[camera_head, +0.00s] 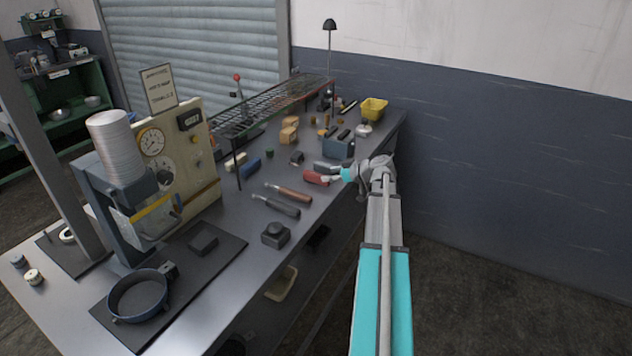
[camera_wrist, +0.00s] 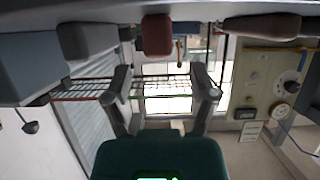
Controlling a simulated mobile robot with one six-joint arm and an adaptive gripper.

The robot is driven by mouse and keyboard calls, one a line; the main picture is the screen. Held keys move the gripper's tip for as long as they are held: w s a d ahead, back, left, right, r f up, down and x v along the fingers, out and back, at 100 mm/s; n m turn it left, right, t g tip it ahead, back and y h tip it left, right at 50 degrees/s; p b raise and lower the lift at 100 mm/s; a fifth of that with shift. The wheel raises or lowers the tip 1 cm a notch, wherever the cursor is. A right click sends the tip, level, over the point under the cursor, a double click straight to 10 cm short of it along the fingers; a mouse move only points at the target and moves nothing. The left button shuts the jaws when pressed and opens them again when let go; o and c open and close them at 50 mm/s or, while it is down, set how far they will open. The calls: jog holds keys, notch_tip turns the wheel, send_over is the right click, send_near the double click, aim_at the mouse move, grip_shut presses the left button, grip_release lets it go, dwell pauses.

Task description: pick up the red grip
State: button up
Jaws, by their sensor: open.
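The red grip (camera_head: 314,178) lies on the grey workbench (camera_head: 322,207) in the head view, right at the end of my arm. In the wrist view the red grip (camera_wrist: 156,33) is a dark red block at top centre, beyond the fingertips. My gripper (camera_head: 335,174) is beside it in the head view, on its right; I cannot tell whether they touch. In the wrist view my gripper (camera_wrist: 161,75) is open, with its two fingers spread and nothing between them.
A blue-grey block (camera_head: 338,147) stands just behind my gripper. Handled tools (camera_head: 288,193) and a dark block (camera_head: 275,234) lie in front. A wire rack (camera_head: 275,105) stands behind, a yellow bin (camera_head: 374,109) at the far end. A press (camera_head: 130,180) stands left.

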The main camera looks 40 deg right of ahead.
aim_at(322, 175)
jog(key=shift+w+a, duration=0.1)
jog(key=shift+w, duration=0.05)
jog(key=b+x, duration=0.2)
jog(key=x, duration=0.2)
jog(key=shift+f, duration=0.2)
jog(key=shift+w+a, duration=0.1)
jog(key=shift+w, duration=0.35)
dwell(0.3)
grip_shut()
